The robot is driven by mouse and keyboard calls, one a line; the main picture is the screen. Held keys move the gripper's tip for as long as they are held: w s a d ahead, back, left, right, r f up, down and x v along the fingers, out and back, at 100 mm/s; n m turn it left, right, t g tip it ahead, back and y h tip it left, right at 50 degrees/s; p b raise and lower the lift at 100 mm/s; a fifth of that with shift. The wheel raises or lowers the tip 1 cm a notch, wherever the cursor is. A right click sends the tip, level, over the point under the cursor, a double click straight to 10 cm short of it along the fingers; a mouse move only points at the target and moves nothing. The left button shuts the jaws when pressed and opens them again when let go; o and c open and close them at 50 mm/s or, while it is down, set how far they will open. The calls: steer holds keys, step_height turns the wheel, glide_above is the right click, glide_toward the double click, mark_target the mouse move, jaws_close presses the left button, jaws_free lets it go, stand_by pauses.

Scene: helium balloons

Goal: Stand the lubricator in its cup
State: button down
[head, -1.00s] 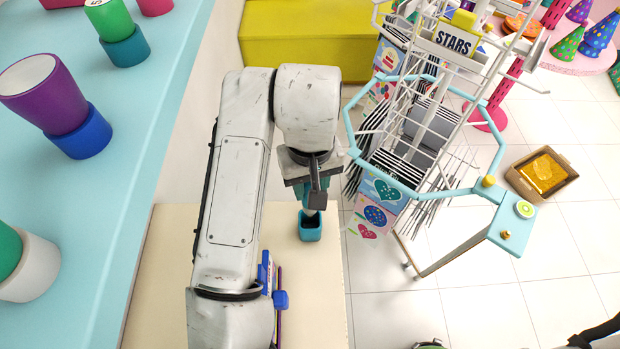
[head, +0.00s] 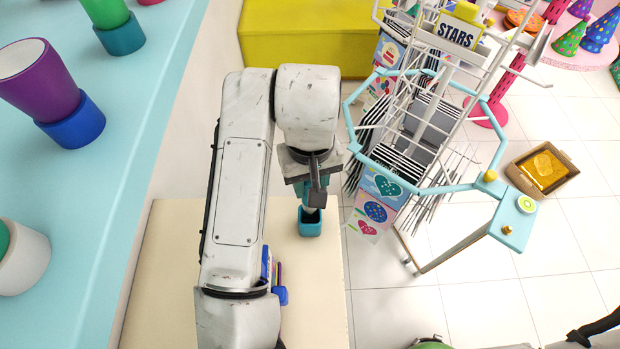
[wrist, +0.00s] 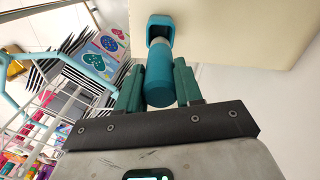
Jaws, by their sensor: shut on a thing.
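The lubricator (wrist: 168,78) is a teal cylinder with a pale grey neck, held between the two teal fingers of my gripper (wrist: 158,86). Its teal body also shows partly in the head view (head: 303,189), mostly hidden by my gripper (head: 314,192). My gripper is shut on it. The cup (head: 310,227) is a small teal square holder on the cream table. In the wrist view the cup (wrist: 153,21) lies right beyond the lubricator's neck. The pale tip is at the cup's mouth and looks to be inside it. I cannot tell whether it touches the bottom.
The cream table (head: 180,260) is mostly clear around the cup. A blue holder (head: 281,295) is partly hidden by my arm. A wire card rack (head: 430,110) stands close on the right. A light blue counter (head: 95,200) with coloured cups runs along the left.

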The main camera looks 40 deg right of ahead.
steer(key=shift+f, duration=0.2)
steer(key=shift+f+b, duration=0.35)
steer(key=shift+b, duration=0.05)
steer(key=shift+f, duration=0.25)
stand_by(0.8)
steer(key=shift+f+b, duration=1.55)
steer(key=shift+f, duration=0.45)
stand_by(1.1)
steer(key=shift+s+d+f, duration=0.15)
steer(key=shift+f, duration=0.05)
stand_by(0.5)
